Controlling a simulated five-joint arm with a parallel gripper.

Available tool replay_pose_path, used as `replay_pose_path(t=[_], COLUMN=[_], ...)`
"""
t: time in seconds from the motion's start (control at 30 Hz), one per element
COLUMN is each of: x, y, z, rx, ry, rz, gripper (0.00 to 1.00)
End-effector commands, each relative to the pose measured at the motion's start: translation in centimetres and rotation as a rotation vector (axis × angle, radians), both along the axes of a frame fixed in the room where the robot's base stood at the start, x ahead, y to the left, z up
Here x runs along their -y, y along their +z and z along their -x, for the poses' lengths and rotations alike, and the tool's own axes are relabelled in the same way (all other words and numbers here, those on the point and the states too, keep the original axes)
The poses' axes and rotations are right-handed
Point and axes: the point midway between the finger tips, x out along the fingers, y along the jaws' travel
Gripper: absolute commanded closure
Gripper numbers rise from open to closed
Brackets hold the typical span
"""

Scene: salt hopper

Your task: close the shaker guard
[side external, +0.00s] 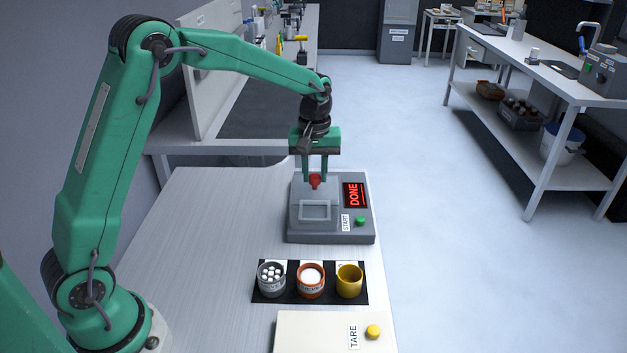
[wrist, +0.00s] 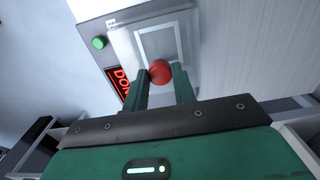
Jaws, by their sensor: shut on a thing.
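The shaker (side external: 290,232) is a grey box near the far end of the table. Its guard (side external: 301,212) is a flat panel with a pale square frame, lying on the top of the box; it also shows in the wrist view (wrist: 183,45). A red knob (side external: 315,182) stands at the guard's far edge. My gripper (side external: 315,178) points down over the shaker and is shut on the red knob, which shows between the fingertips in the wrist view (wrist: 159,72). The display (side external: 354,194) reads DONE in red. A green START button (side external: 360,221) is on the shaker's right front.
A black mat (side external: 330,298) in front of the shaker carries a grey cup of white balls (side external: 271,280), an orange cup of white material (side external: 310,281) and a yellow cup (side external: 349,281). A pale unit with a yellow TARE button (side external: 373,332) is nearest. The table's left side (side external: 210,230) is clear.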

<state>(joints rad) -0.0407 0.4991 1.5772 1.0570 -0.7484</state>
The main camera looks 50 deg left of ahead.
Motion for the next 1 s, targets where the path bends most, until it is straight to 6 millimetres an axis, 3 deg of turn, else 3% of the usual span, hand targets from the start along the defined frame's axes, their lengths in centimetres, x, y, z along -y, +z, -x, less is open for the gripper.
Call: replay_pose_path(t=[0.1,0.13,0.23,0.67,1.0], x=[0.4,0.5,0.4,0.2,0.3], y=[0.2,0.2,0.2,0.5,4.0], z=[0.3,0.3,0.3,0.2,0.1], rx=[-0.01,-0.011,-0.01,-0.008,-0.005], ry=[-0.008,-0.008,-0.008,-0.004,-0.005], rz=[0.0,0.001,0.0,0.001,0.001], gripper=[1.0,0.72,0.52,0.52,0.52])
